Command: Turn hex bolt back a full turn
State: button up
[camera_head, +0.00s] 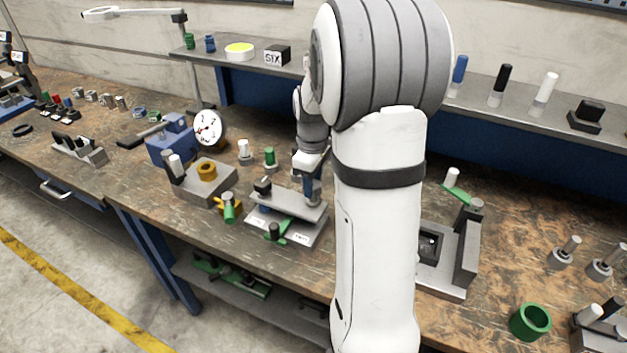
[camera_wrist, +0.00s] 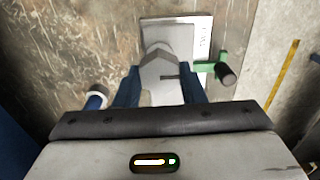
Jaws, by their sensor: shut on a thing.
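In the wrist view my gripper (camera_wrist: 160,88) has its two blue fingers on either side of a grey hex-shaped piece (camera_wrist: 158,68), which I take to be the hex bolt. The jaws are shut on it. It sits over a pale metal plate (camera_wrist: 150,22) with small lettering along its right edge. In the head view my gripper (camera_head: 312,190) points down at the right end of the grey two-layer fixture (camera_head: 285,212). There the bolt is hidden by the fingers and my arm. A green lever with a dark knob (camera_wrist: 228,74) stands right of the fingers in the wrist view.
A block with a brass ring (camera_head: 207,170) and a blue vise (camera_head: 172,138) with a dial gauge (camera_head: 208,128) stand to the left. A grey bracket fixture (camera_head: 465,250) stands right of my arm. The bench's front edge is near.

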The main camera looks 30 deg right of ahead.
jog(key=o, duration=1)
jog(key=shift+f, duration=0.1)
jog(key=shift+r, duration=0.3)
notch_tip(320, 180, up, 7)
jog(key=shift+r, duration=0.1)
jog(key=s+a+m+t, duration=0.1)
jog(key=s+a+m, duration=0.1)
jog(key=s+a, duration=0.2)
jog(key=s+a+m+t, duration=0.1)
jog(key=s+a+m, duration=0.2)
jog(key=s+a, duration=0.2)
jog(key=s+a+m+t, duration=0.1)
jog(key=s+a, duration=0.3)
jog(key=s, duration=0.5)
jog(key=shift+s+a+m, duration=0.3)
jog(key=shift+s+m, duration=0.05)
jog(key=shift+m, duration=0.55)
